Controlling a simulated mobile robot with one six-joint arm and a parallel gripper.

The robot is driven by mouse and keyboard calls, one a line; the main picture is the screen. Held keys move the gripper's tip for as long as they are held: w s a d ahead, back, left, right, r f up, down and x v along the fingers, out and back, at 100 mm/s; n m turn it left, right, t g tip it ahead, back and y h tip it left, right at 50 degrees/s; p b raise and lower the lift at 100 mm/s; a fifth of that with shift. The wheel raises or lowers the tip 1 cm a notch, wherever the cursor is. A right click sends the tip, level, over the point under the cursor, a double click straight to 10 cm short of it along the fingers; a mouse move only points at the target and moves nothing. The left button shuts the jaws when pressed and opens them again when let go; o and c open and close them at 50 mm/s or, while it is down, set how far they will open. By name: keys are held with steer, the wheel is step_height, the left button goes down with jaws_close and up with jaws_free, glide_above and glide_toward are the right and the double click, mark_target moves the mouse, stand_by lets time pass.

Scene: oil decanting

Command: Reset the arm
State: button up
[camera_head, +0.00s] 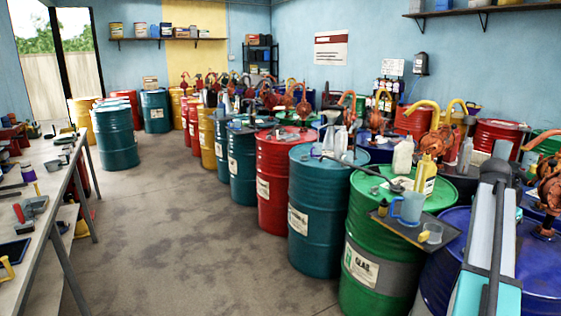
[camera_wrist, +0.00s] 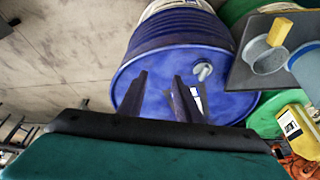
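My gripper shows in the wrist view (camera_wrist: 160,80). Its two dark fingers stand apart with nothing between them, so it is open and empty. The fingers are over the lid of a blue drum (camera_wrist: 228,104), which has a small pale cap on it. In the head view, my arm reaches in from the lower right, over the blue drum (camera_head: 540,262) there. I cannot make out the fingers in that view.
Beside the arm, a green drum (camera_head: 362,240) carries a dark tray (camera_head: 398,228) with a blue jug (camera_head: 409,208). A yellow bottle (camera_head: 425,174) stands behind it. Drums with red pumps line the right side. A workbench (camera_head: 22,220) is left; the floor between (camera_head: 190,230) is clear.

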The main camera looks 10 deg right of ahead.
steer(key=w+a+f+n+g+y, duration=0.1)
steer(key=w+a+f+n, duration=0.1)
steer(key=w+a+f, duration=0.45)
steer(key=w+a+f+n+y, duration=0.1)
steer(key=w+a+f, duration=0.2)
steer(key=a+f, duration=0.7)
steer(key=a+f+n+g+y, duration=0.1)
steer(key=a+f+n+g, duration=0.15)
steer(key=a+f, duration=1.7)
steer(key=s+a+f+n+g, duration=0.2)
steer(key=s+a+f+n, duration=0.3)
steer(key=s+a+f, duration=0.95)
steer(key=s+a+f+n, duration=0.3)
steer(key=s+a+f, duration=0.1)
steer(key=s, duration=0.4)
steer(key=s+a+f+n+y, duration=0.1)
steer(key=s+a+f+n, duration=0.3)
steer(key=s+a, duration=0.3)
steer(key=shift+s+a+f, duration=0.15)
steer(key=shift+s+f, duration=0.45)
steer(key=shift+s, duration=0.4)
